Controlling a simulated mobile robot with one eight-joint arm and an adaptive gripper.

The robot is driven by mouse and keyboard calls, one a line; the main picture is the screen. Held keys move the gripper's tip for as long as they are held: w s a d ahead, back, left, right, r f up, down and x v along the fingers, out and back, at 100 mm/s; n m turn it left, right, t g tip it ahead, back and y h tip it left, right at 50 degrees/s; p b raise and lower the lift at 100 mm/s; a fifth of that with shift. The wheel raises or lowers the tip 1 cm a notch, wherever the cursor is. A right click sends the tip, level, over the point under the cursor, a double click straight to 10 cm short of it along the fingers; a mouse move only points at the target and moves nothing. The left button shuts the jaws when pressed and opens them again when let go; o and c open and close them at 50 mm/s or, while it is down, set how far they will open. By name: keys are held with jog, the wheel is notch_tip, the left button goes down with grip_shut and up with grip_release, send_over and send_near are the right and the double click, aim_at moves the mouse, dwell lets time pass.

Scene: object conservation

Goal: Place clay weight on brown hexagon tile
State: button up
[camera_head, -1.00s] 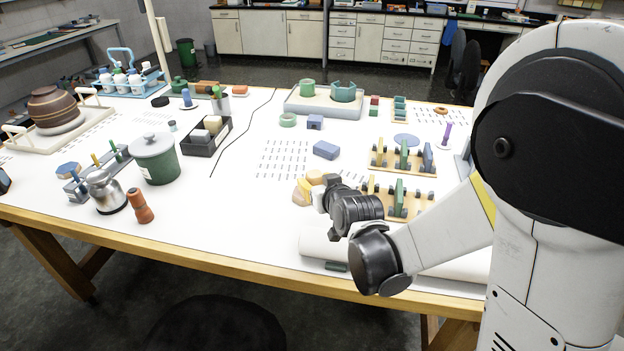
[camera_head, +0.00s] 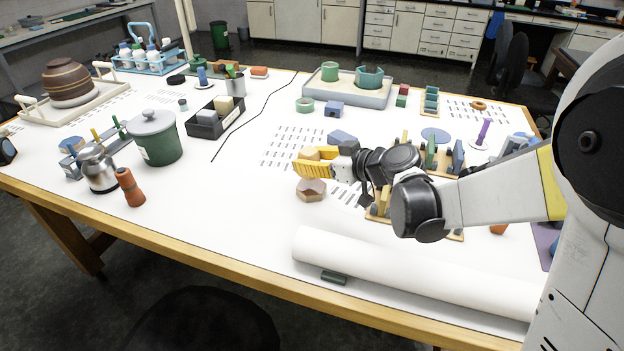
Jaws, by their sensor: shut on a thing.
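My gripper (camera_head: 312,163) reaches in from the right over the middle of the white table, its yellow fingers pointing left. It is shut on a small tan piece, which appears to be the clay weight (camera_head: 322,152), partly hidden by the fingers. The brown hexagon tile (camera_head: 311,190) lies on the table just below the gripper in the picture. The gripper and the weight appear raised above the tabletop and slightly beyond the tile; the exact gap cannot be told.
A blue-grey block (camera_head: 342,137) is just behind the gripper. Wooden peg boards (camera_head: 378,213) stand under and beside my arm. A white paper roll (camera_head: 400,273) lies along the front edge. A green lidded pot (camera_head: 155,140) is at left. The table left of the tile is clear.

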jog(key=shift+d+f, duration=0.2)
jog(key=shift+d, duration=0.1)
notch_tip(320, 180, down, 4)
jog(key=shift+f+b, duration=0.1)
jog(key=shift+b, duration=1.1)
jog(key=o, duration=1.3)
jog(key=shift+r, duration=0.2)
jog(key=s+d+r+m+h+p, duration=0.1)
jog(key=s+d+m+h, duration=0.2)
jog(key=s+d, duration=0.3)
jog(key=s+d+r+m+g+h+p, duration=0.1)
jog(key=s+d, duration=0.5)
jog(key=s, duration=0.6)
jog(key=s+d+r+m+g+h+p, duration=0.1)
jog(key=s+d+r+m+h+p, duration=0.1)
jog(key=s+d+m+h, duration=0.3)
jog(key=shift+s+d+r+m+h, duration=0.1)
jog(key=shift+s+d+r+h, duration=0.1)
jog(key=shift+s, duration=0.5)
jog(key=shift+s+d+r+m+h, duration=0.1)
jog(key=shift+s+d+h, duration=0.1)
jog(key=shift+s, duration=0.45)
jog(key=shift+s+d+r+m+h, duration=0.1)
jog(key=shift+s+d+r+h, duration=0.1)
jog(key=shift+s, duration=0.5)
